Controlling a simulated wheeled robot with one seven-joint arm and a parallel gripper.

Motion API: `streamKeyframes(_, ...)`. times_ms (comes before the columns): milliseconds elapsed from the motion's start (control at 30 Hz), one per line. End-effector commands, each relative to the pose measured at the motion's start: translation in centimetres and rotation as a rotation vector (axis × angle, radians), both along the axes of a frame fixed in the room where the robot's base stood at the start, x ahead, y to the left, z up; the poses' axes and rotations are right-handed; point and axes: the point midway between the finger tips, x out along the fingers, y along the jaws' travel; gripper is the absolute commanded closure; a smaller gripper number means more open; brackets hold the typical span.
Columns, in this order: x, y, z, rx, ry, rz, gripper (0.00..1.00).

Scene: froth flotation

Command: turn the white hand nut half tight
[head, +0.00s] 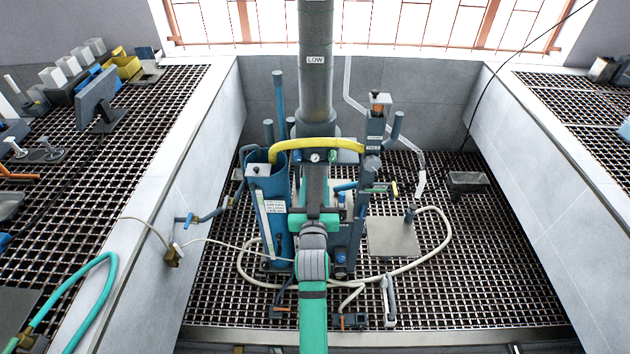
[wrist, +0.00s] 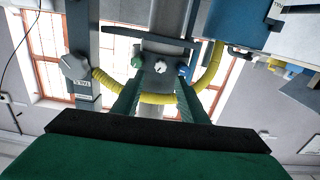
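The white hand nut (wrist: 161,66) is a small round white piece in the wrist view, in a row between a green nut (wrist: 137,62) and a blue nut (wrist: 184,69). In the head view the white hand nut (head: 315,157) shows just beyond the end of my arm. My gripper (wrist: 160,80) has its two green fingers apart, one to each side of the white nut's line of sight. I cannot tell how far the fingertips are from the nut. In the head view the fingers are mostly hidden by my arm.
A yellow hose (head: 318,144) arches close around the nuts, and it passes behind my fingers in the wrist view (wrist: 157,98). A blue cell (head: 262,170) stands left and a post (head: 374,130) right.

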Motion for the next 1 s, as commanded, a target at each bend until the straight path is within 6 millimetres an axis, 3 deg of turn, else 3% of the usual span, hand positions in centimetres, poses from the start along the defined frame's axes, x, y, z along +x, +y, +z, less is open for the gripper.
streamKeyframes(700,-4.2,0.2,0.0,0.000,-0.001,0.000,0.61)
streamKeyframes(1000,-4.5,0.2,0.0,0.000,-0.001,0.000,0.61)
